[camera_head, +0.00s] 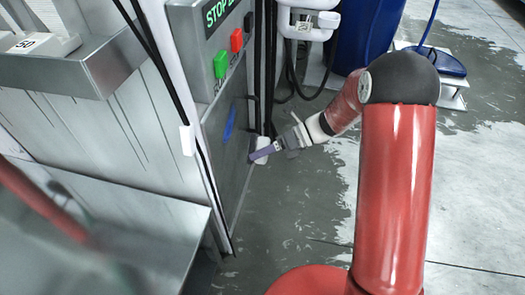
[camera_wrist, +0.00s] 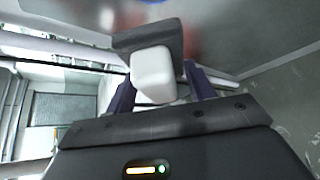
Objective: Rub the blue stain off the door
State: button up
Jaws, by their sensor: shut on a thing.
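The door (camera_head: 222,150) is a grey metal panel on the cabinet below the green and red buttons. The blue stain (camera_head: 230,122) is an upright blue streak on it; a sliver of blue (camera_wrist: 125,2) shows at the wrist view's top edge. My gripper (camera_head: 262,150), with purple fingers, is in front of the door, lower than the stain and to its right. It is shut on a white block (camera_wrist: 153,75), which sits between the fingers in the wrist view. A dark grey pad (camera_wrist: 150,38) lies just beyond the block, toward the door. I cannot tell whether it touches the door.
The green button (camera_head: 221,65) and red button (camera_head: 236,40) are above the door. Black cables hang to its right. A steel table (camera_head: 140,230) stands at the lower left, a blue drum (camera_head: 365,35) at the back.

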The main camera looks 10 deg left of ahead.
jog(key=a+b, duration=0.1)
jog(key=a, duration=0.5)
jog(key=shift+w+b, duration=0.25)
jog(key=shift+b, duration=0.05)
jog(key=shift+a+r+p, duration=0.15)
jog(key=shift+a+p, duration=0.2)
jog(key=shift+a, duration=0.6)
dwell(0.6)
jog(key=shift+w+d+p, duration=0.15)
jog(key=shift+w+p, duration=0.35)
jog(key=shift+w, duration=0.4)
jog(key=shift+w+d, duration=0.15)
jog(key=shift+w, duration=1)
jog(key=shift+w+d, duration=0.15)
jog(key=shift+w, duration=3.9)
jog(key=shift+s+a, duration=0.15)
jog(key=shift+s, duration=1.9)
jog(key=shift+s+a, duration=0.2)
jog(key=shift+s, duration=1.8)
jog(key=shift+s+a, duration=0.15)
jog(key=shift+s, duration=1.9)
jog(key=shift+d+r, duration=0.1)
jog(key=shift+r, duration=1.1)
jog(key=shift+w+d, duration=0.1)
jog(key=shift+w, duration=2.1)
